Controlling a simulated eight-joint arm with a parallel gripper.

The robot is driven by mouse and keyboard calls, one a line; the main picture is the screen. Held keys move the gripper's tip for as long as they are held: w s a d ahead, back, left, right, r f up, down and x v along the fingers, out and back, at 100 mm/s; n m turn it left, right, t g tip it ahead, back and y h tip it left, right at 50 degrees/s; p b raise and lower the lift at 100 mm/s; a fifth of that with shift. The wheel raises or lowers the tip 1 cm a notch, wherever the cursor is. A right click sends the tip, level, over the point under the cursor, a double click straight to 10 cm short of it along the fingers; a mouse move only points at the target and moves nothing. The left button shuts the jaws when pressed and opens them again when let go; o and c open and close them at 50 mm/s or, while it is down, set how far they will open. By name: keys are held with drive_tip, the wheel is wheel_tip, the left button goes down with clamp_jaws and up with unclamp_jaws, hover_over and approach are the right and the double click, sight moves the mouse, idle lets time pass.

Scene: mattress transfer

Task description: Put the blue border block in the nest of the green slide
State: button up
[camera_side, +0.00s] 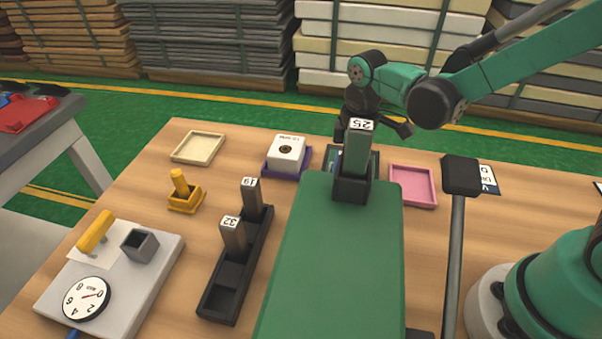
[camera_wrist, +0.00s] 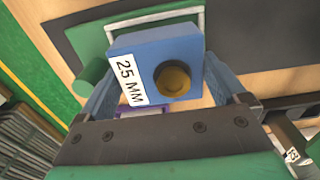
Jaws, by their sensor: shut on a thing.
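A blue block (camera_wrist: 155,62) with a brass knob and a white "25 MM" label is in the wrist view. My gripper (camera_wrist: 165,88) is shut on it, with one finger on each side. In the side view my gripper (camera_side: 375,125) is at the far side of the table, behind a grey post marked 25 (camera_side: 358,150), which hides most of the block. A long green slab (camera_side: 335,250) lies in front, with a black holder (camera_side: 350,190) around that post at its far end. I cannot make out a nest on the green parts.
A white block (camera_side: 288,148) on a purple tray (camera_side: 272,172) stands left of my gripper. A pink tray (camera_side: 413,185) is to the right. A cream tray (camera_side: 198,148), a yellow knobbed piece (camera_side: 182,192), a black rack (camera_side: 232,285) and a dial gauge (camera_side: 86,300) are left.

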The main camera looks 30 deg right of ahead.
drive_tip(key=shift+f, duration=0.15)
drive_tip(key=o, duration=1)
wheel_tip(320, 180, up, 12)
drive_tip(key=shift+s+d+f+m+t, duration=0.35)
drive_tip(key=shift+s+d+m+t, duration=0.3)
drive_tip(key=shift+s+m+t, duration=0.5)
drive_tip(key=shift+s+d+f+m+t, duration=0.35)
drive_tip(key=shift+s+d+m+t, duration=0.35)
drive_tip(key=shift+m+t, duration=0.85)
drive_tip(key=shift+s+d+f+m+t, duration=0.35)
drive_tip(key=shift+s+d+m+t, duration=0.45)
drive_tip(key=shift+m, duration=1)
drive_tip(key=shift+s+a, duration=0.2)
